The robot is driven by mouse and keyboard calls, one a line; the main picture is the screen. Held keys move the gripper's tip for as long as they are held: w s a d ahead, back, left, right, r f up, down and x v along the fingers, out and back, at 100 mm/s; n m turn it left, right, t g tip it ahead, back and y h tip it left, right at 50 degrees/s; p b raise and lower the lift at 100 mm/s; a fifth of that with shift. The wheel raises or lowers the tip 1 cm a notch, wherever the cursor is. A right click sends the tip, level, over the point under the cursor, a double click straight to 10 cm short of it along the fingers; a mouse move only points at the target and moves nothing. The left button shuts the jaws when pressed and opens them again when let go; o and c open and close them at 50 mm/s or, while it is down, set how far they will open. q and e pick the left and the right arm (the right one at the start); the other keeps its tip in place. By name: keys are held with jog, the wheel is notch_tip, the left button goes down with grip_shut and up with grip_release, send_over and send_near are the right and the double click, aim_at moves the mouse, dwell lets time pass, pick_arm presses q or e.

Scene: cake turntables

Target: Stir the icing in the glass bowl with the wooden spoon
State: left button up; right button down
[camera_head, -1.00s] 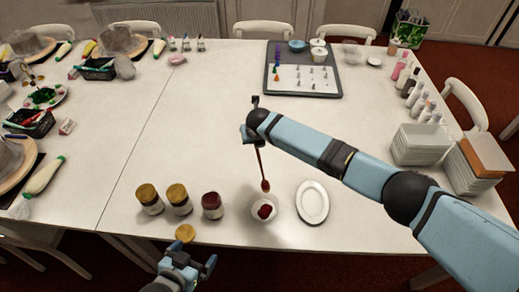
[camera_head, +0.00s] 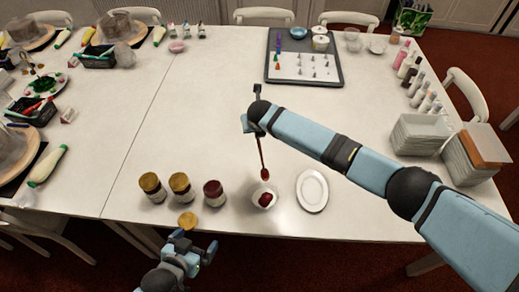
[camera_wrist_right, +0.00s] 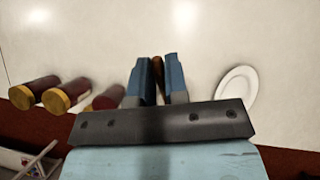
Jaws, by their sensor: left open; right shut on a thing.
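My right gripper (camera_head: 254,127) is shut on the wooden spoon (camera_head: 261,152) and holds it pointing down toward the front of the table. The spoon's reddish head is at the far side of the small glass bowl (camera_head: 253,192); I cannot tell whether it touches the bowl. Dark red icing (camera_head: 266,199) lies in the bowl. In the right wrist view, the spoon handle (camera_wrist_right: 158,72) shows between the fingers (camera_wrist_right: 159,92); the bowl is hidden there. My left gripper (camera_head: 196,243) is open and empty near the table's front edge.
Several jars (camera_head: 180,187) stand left of the bowl, with a yellow lid (camera_head: 187,220) in front. A white oval plate (camera_head: 312,190) lies right of the bowl. A grey tray (camera_head: 333,77) with nozzles is at the back. The table's middle left is clear.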

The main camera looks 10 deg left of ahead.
jog(key=s+t, duration=0.1)
jog(key=s+f+t, duration=0.1)
jog(key=s+d+m+t, duration=0.1)
jog(key=s, duration=0.1)
jog(key=shift+s+f, duration=0.1)
jog(key=shift+f, duration=0.25)
jog(key=s+d+r+t, duration=0.1)
jog(key=s+r+m+t, duration=0.1)
jog(key=s, duration=0.1)
jog(key=s+d+m+t, duration=0.1)
jog(key=t, duration=0.1)
jog(key=shift+s+d+r+h, duration=0.3)
jog(key=shift+s+r+h, duration=0.1)
pick_arm(q)
jog(key=shift+s+f, duration=0.25)
pick_arm(e)
notch_tip(320, 180, down, 8)
jog(key=shift+s+d, duration=0.25)
jog(key=shift+s, duration=0.1)
